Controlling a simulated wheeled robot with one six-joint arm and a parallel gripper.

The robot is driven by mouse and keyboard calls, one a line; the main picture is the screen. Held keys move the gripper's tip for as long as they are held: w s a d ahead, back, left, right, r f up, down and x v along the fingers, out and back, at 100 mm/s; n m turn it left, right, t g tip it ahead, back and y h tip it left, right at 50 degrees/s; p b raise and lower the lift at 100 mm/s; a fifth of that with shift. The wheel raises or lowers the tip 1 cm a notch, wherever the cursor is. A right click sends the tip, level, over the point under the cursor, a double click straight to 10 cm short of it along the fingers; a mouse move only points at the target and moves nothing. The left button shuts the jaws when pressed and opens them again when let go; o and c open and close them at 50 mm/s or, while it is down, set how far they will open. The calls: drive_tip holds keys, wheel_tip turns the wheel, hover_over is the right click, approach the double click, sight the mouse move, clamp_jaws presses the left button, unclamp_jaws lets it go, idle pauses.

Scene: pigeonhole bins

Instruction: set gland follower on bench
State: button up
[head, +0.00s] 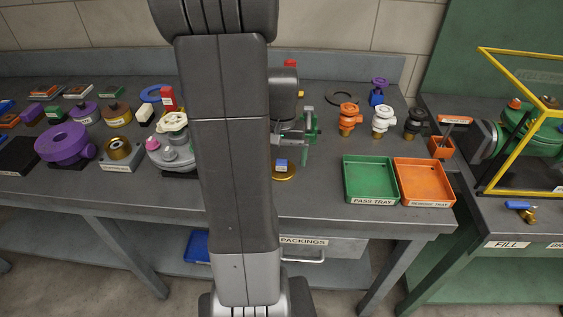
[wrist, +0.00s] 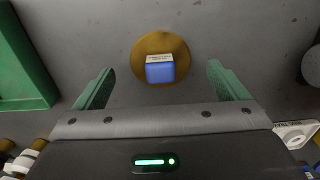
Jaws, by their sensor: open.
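My gripper (head: 308,128) is open and empty, above the bench (head: 320,203), with green fingers. In the wrist view its fingertips (wrist: 160,76) stand apart on either side of a brass disc. The brass disc (wrist: 177,47) lies flat on the bench with a small blue block (wrist: 160,73) on it, which bears a white label. In the head view the disc (head: 286,177) and blue block (head: 281,163) are just right of my arm, below the gripper. No readable label names the gland follower, so I cannot tell whether it is this disc.
A green pass tray (head: 371,202) and an orange tray (head: 424,204) stand empty to the right. Orange (head: 347,117), white (head: 382,121) and black (head: 415,122) valves stand behind them. A purple flanged part (head: 63,143) and a brass ring (head: 119,148) are at left. My arm hides the middle.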

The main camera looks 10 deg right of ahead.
sight(281, 162)
wheel_tip(281, 162, up, 9)
idle(0.3)
drive_tip(key=shift+o, duration=0.7)
drive_tip(key=shift+r, duration=0.15)
